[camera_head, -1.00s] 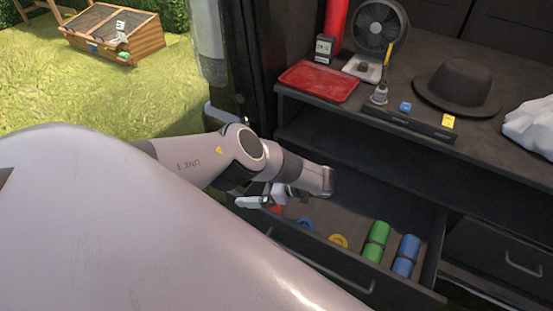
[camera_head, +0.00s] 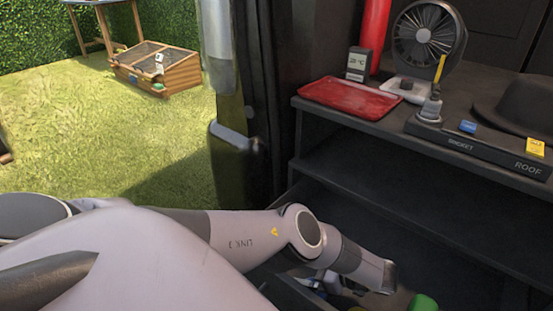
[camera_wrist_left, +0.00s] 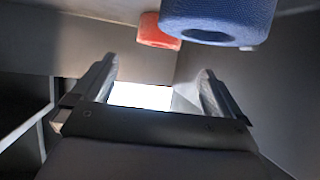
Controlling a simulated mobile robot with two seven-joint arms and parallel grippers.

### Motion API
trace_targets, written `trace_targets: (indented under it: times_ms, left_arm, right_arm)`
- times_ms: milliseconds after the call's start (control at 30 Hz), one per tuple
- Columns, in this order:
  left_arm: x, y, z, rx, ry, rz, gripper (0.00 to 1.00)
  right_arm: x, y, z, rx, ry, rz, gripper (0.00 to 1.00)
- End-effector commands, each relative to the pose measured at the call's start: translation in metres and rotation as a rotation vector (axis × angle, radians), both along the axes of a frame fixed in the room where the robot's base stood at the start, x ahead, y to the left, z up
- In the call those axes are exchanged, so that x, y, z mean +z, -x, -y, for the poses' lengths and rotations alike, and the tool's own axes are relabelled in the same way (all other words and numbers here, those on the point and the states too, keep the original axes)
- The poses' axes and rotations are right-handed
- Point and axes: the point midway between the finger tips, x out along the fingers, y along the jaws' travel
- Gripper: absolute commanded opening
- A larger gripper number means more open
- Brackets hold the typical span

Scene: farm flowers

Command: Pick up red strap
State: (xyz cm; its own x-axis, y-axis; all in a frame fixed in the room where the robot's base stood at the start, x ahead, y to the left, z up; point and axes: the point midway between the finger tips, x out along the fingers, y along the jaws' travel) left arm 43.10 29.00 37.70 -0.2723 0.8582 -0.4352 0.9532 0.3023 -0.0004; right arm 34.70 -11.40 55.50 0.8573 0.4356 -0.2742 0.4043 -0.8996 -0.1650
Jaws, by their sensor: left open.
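The red strap roll (camera_wrist_left: 158,32) shows in the left wrist view at the top centre, against a grey drawer wall. A larger blue roll (camera_wrist_left: 215,20) is right next to it and partly overlaps it. My left gripper (camera_wrist_left: 157,68) is open, its two fingers wide apart with no object between them. The red strap lies beyond the fingertips, apart from them. In the head view my left gripper (camera_head: 318,282) reaches down into the drawer, mostly hidden by my arm, and the red strap cannot be made out. My right gripper is not in view.
The top of a green roll (camera_head: 422,302) shows in the drawer at the bottom edge. Above is a dark counter with a red tray (camera_head: 350,98), a fan (camera_head: 428,38) and a black hat (camera_head: 515,103). An empty shelf is below it. Grass lies to the left.

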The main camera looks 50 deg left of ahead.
Motion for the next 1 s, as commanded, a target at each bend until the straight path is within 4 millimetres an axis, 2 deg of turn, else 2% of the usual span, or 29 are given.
trace_targets:
  times_ms: [367, 600, 867, 1000]
  left_arm:
    - [-0.017, 0.008, -0.027, 0.001, -0.003, -0.001, 1.0]
    - [-0.033, 0.016, -0.058, 0.001, -0.001, -0.001, 1.0]
    - [-0.035, 0.017, -0.061, 0.0, 0.0, 0.001, 1.0]
    - [-0.035, 0.017, -0.061, 0.0, 0.0, 0.001, 0.54]
  right_arm:
    - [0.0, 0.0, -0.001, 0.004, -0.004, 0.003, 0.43]
    - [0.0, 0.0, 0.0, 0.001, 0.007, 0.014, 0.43]
    - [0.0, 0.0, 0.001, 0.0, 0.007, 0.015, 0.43]
    - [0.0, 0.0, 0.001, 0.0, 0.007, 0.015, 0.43]
